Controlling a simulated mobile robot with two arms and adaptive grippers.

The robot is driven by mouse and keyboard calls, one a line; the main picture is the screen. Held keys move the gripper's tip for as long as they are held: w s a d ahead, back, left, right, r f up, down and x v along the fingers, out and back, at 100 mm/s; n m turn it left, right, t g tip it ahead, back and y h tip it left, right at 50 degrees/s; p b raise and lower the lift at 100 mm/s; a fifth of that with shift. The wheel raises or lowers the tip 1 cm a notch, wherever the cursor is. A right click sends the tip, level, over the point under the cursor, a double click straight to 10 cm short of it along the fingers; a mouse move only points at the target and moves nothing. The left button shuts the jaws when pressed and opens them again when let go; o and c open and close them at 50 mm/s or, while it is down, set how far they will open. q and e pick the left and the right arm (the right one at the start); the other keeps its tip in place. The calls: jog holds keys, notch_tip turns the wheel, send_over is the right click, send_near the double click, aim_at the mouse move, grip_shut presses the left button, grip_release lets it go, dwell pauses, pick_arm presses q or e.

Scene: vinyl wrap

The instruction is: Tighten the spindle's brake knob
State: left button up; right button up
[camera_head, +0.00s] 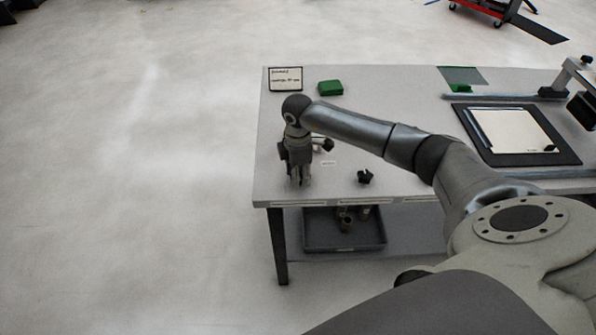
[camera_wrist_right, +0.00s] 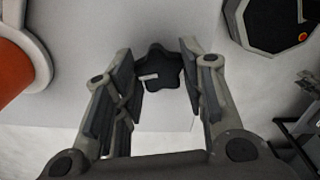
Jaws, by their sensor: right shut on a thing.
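My right gripper (camera_head: 299,182) points down over the front left corner of the grey table in the head view. In the right wrist view, a dark star-shaped knob (camera_wrist_right: 160,72) with a small white mark lies between the fingertips of the right gripper (camera_wrist_right: 158,66). In the head view the gripper hides the held knob, and I cannot make out the spindle there. My left gripper is not in view.
A black lobed part (camera_head: 365,177) stands right of the gripper on the table (camera_head: 400,92). A dark knob-like part (camera_head: 326,145) is close beside the wrist. A green block (camera_head: 330,87) and a sign (camera_head: 285,79) lie behind. An orange roll (camera_wrist_right: 12,72) is left in the wrist view.

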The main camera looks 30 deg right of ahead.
jog(key=shift+w+r+m+p, duration=0.15)
jog(key=shift+m+p, duration=0.2)
jog(key=shift+m, duration=0.85)
jog(key=shift+d+m, duration=0.1)
jog(key=shift+m, duration=0.2)
jog(key=o, duration=1)
jog(key=shift+o, duration=0.2)
notch_tip(320, 180, up, 12)
